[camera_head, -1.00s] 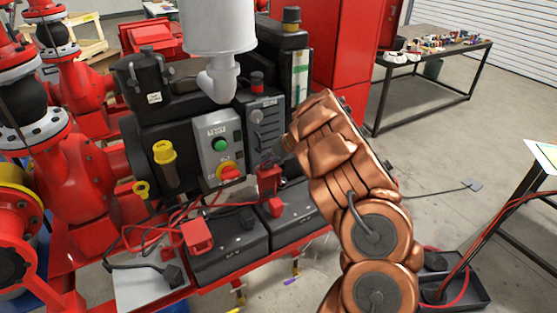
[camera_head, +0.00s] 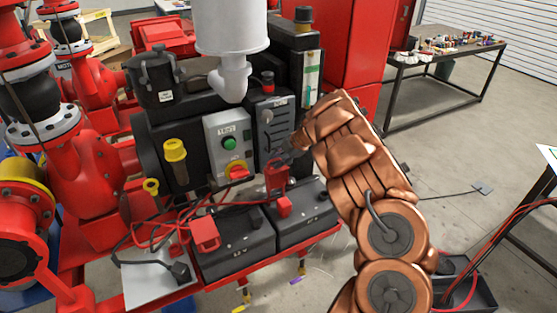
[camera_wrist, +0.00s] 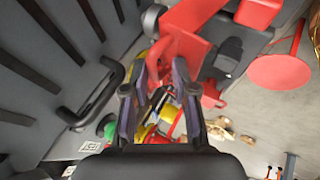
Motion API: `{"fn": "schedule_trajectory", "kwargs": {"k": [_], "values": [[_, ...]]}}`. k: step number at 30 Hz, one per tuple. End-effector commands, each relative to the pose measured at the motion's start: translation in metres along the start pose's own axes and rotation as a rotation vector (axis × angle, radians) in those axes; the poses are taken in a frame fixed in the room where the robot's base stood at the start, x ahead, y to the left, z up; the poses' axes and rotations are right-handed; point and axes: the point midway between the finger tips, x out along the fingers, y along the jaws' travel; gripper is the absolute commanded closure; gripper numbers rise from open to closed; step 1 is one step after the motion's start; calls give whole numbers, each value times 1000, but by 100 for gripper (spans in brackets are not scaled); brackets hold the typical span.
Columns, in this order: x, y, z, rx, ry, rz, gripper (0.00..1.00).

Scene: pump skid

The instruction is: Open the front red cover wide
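Red terminal covers sit on the two black batteries below the engine. One red cover (camera_head: 277,178) stands up on the right battery, just below my gripper (camera_head: 284,156). A smaller red piece (camera_head: 284,207) is below it. Another red cover (camera_head: 205,235) sits on the left battery. I cannot tell which the task calls front. In the wrist view, my gripper (camera_wrist: 160,75) has its fingers apart, with a red cover (camera_wrist: 185,42) at and beyond the fingertips. Its lower part shows between them. I cannot tell whether they touch it.
The grey control box (camera_head: 228,148) with a green button and a red-yellow switch is left of the gripper. A black panel with a handle (camera_wrist: 92,98) is close on the left in the wrist view. Red cables (camera_head: 190,212) run over the left battery.

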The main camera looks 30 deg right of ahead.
Motion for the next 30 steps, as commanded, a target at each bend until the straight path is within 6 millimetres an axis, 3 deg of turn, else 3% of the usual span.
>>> {"fn": "schedule_trajectory", "kwargs": {"k": [11,17,23,30], "values": [[0,0,-1,-2,1,-2,64],[-11,0,0,-2,-2,0,64],[-38,1,0,-3,0,0,64],[-86,1,0,-3,-3,2,64]]}}
